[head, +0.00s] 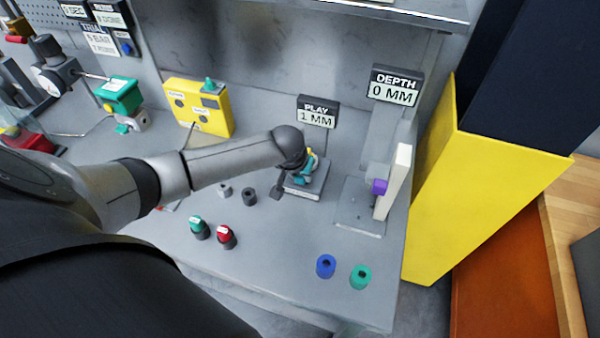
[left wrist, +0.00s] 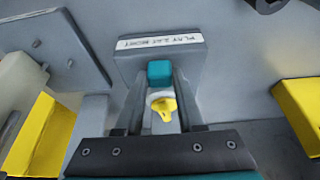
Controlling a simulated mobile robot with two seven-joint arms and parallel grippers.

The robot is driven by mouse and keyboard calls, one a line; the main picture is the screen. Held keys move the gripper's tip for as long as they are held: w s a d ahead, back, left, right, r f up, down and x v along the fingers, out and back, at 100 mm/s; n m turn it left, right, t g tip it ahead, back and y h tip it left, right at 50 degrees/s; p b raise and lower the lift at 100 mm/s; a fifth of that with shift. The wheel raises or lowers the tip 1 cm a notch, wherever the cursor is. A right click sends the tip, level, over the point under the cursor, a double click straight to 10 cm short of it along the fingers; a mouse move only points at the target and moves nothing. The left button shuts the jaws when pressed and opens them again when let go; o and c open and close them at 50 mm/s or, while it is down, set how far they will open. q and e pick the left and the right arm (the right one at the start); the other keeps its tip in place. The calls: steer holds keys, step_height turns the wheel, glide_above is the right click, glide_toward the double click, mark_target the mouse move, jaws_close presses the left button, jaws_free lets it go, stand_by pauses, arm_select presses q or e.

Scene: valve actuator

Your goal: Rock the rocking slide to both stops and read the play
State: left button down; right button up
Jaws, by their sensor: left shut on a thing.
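The rocking slide shows as a teal block (left wrist: 160,72) with a yellow piece (left wrist: 163,106) in front of it in the left wrist view. In the head view its teal and yellow parts (head: 308,169) show on a small grey base (head: 305,189), partly hidden by my arm. My left gripper (left wrist: 159,98) has a dark finger on each side and is shut on the slide. The PLAY display (head: 317,115) behind it reads 1 MM. My right gripper is in neither view.
The DEPTH display (head: 394,88) reads 0 MM, above a fixture with a purple knob (head: 379,187). A yellow box (head: 199,107) stands to the left. Green (head: 199,228) and red (head: 226,236) buttons, and blue (head: 326,265) and green (head: 361,276) rings, are in front. A yellow panel (head: 470,200) is beyond the right edge.

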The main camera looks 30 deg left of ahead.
arm_select(q)
steer(key=shift+s+f, duration=0.1)
stand_by(0.3)
steer(key=shift+c, duration=2.2)
jaws_free()
steer(key=p+v, duration=0.2)
steer(key=v, duration=1.3)
steer(key=shift+s, duration=0.1)
